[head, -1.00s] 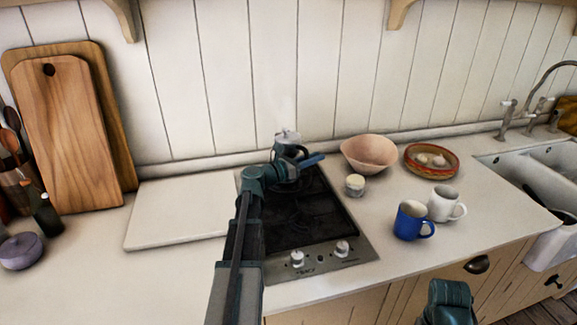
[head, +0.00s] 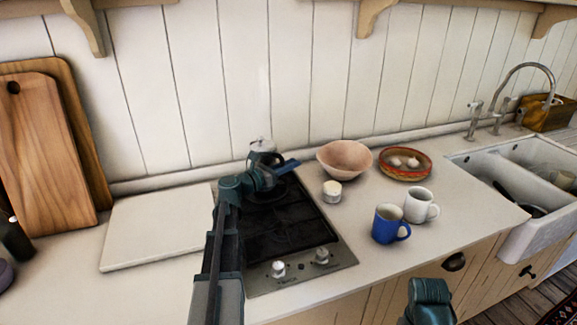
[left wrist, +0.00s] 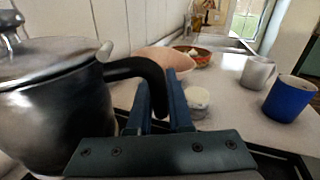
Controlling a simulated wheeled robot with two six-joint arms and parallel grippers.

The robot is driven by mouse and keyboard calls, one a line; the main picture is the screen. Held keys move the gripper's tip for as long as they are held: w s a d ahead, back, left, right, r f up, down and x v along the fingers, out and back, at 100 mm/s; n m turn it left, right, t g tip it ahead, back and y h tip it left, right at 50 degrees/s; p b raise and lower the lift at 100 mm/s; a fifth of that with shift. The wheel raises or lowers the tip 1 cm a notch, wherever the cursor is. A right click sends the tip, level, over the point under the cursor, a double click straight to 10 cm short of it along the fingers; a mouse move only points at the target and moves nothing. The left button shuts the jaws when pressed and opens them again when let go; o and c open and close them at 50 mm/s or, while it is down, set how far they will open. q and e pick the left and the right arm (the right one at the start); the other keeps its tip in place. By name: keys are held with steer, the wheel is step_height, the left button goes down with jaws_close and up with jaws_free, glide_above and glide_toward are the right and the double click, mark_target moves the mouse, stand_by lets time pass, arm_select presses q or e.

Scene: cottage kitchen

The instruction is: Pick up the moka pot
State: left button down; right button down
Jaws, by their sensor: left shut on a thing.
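The moka pot (head: 262,146) is a dark metal pot with a pale lid, at the back of the black hob (head: 270,232) in the head view. It fills the left of the left wrist view (left wrist: 45,105), with its black curved handle (left wrist: 150,72) reaching right. My left gripper (head: 280,172) is at the pot's handle. In the left wrist view its two blue fingers (left wrist: 160,108) are shut on the handle. The pot looks upright. Its base is hidden, so I cannot tell whether it touches the hob.
A pink bowl (head: 344,160), a small pale-topped jar (head: 332,192), a red-rimmed dish (head: 405,165), a blue mug (head: 389,224) and a white mug (head: 420,205) stand right of the hob. A white board (head: 155,228) lies left. Shelf brackets (head: 374,18) hang above.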

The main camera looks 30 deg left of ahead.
arm_select(q)
steer(key=s+d+r+p, duration=0.2)
steer(key=s, duration=0.5)
steer(key=s+d+r+p, duration=0.1)
steer(key=s+d+r, duration=0.1)
steer(key=s, duration=0.6)
steer(key=shift+d+p, duration=0.3)
steer(key=shift+p, duration=0.05)
steer(key=shift+s+r, duration=0.1)
steer(key=shift+s, duration=0.05)
stand_by(0.3)
